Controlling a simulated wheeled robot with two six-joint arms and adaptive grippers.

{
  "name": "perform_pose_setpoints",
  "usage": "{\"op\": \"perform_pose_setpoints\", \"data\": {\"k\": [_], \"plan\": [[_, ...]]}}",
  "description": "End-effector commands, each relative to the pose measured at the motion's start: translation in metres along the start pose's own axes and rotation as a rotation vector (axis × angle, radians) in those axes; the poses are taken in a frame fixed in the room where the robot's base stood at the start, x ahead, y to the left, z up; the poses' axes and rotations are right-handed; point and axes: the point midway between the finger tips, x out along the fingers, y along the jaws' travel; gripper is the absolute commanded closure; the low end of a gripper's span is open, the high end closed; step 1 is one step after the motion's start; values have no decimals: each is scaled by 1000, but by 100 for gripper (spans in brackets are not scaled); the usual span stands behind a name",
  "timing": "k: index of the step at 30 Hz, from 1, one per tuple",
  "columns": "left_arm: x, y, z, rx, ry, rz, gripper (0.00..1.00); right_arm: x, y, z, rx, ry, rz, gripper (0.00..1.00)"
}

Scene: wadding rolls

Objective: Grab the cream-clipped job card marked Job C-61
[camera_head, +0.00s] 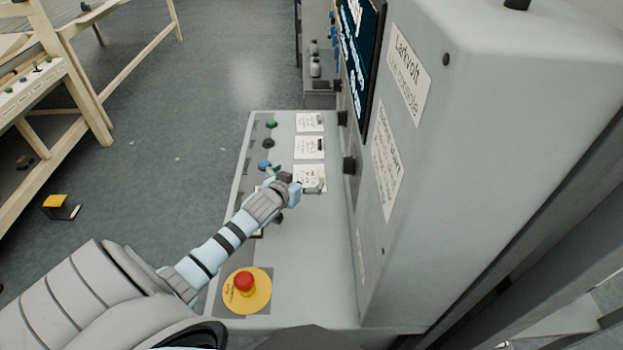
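Three white job cards lie in a column on the sloped grey console desk (310,240): a far card (309,121), a middle card (309,148) and a near card (310,172). Their print is too small to read, and I cannot make out a cream clip on any. My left gripper (296,179) is over the near card and hides its lower part. Its fingers look spread, with nothing visible between them. I cannot tell whether it touches the card. My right gripper is not in view.
A red emergency button (244,282) on a yellow disc sits at the desk's near end. Green, black and blue knobs (264,165) line its left side. The tall grey console cabinet (480,130) rises on the right. Wooden benches (95,110) stand left across open floor.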

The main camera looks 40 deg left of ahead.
Motion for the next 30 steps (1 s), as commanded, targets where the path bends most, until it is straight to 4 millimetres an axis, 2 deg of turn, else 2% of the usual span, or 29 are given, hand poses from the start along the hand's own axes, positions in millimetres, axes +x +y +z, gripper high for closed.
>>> {"op": "perform_pose_setpoints", "data": {"k": [6,13,14,21,30], "plan": [[41,6,4,-2,1,3,0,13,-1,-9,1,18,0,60],[47,6,2,2,0,4,0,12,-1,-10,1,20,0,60],[47,6,2,2,0,4,2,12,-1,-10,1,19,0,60],[46,7,2,2,0,4,39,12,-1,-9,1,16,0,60],[46,7,2,2,0,5,40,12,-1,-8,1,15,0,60]]}}
